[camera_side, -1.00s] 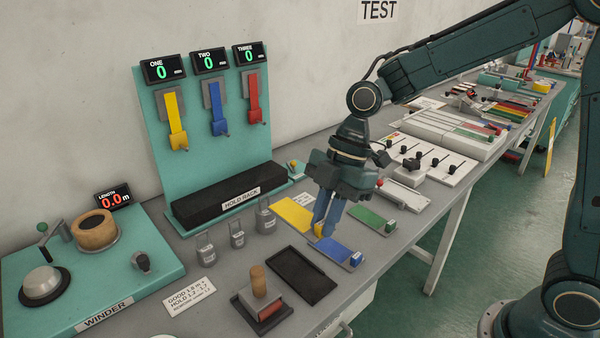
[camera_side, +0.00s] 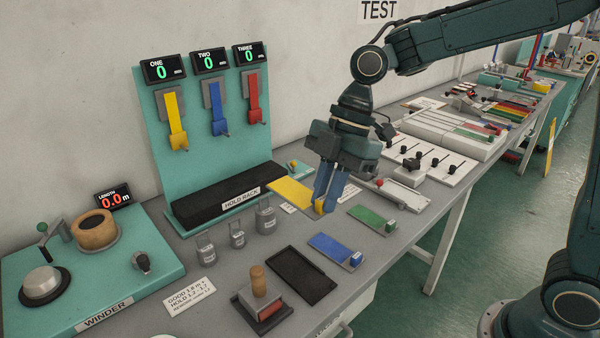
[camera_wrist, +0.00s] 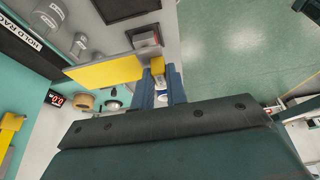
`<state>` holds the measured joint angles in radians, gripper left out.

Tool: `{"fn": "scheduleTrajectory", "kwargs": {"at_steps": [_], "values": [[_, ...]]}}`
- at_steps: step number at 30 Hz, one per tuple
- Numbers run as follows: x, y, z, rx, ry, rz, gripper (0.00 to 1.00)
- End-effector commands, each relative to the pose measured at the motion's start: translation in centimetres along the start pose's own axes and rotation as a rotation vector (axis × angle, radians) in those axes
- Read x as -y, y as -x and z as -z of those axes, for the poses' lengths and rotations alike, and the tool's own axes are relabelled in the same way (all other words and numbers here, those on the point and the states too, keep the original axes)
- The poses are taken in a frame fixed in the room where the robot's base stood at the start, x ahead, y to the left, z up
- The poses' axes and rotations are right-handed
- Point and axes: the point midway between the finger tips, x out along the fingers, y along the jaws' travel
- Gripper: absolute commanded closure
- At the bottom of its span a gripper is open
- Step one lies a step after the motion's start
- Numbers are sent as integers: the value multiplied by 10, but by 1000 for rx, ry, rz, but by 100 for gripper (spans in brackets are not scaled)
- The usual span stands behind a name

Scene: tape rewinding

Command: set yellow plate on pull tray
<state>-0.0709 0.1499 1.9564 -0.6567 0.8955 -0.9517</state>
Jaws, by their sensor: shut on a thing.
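The yellow plate (camera_side: 290,192) is in my gripper (camera_side: 324,204), whose blue fingers are shut on the small block at its near end. The plate is held level above the bench, its flat part reaching left toward the hold rack. In the wrist view the yellow plate (camera_wrist: 105,73) extends left from my gripper (camera_wrist: 158,72). A flat black tray (camera_side: 303,275), which I take to be the pull tray, lies empty on the bench, nearer the front and below-left of the gripper. Part of the black tray (camera_wrist: 125,8) also shows at the wrist view's top edge.
A blue plate (camera_side: 328,246) and a green plate (camera_side: 370,217) lie on the bench near the gripper. Several grey weights (camera_side: 237,235) stand left of the black tray. A wooden-handled stamp (camera_side: 260,290) stands in front of it. The hold rack (camera_side: 215,200) is behind.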

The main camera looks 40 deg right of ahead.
Motion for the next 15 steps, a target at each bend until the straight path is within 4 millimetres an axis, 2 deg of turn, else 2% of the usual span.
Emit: {"fn": "scheduleTrajectory", "kwargs": {"at_steps": [8, 11, 15], "values": [[-6, 2, -9, 3, -3, -3, 100], [-13, 3, -21, 7, -5, -5, 100], [-26, 7, -47, 17, -7, -6, 100]]}}
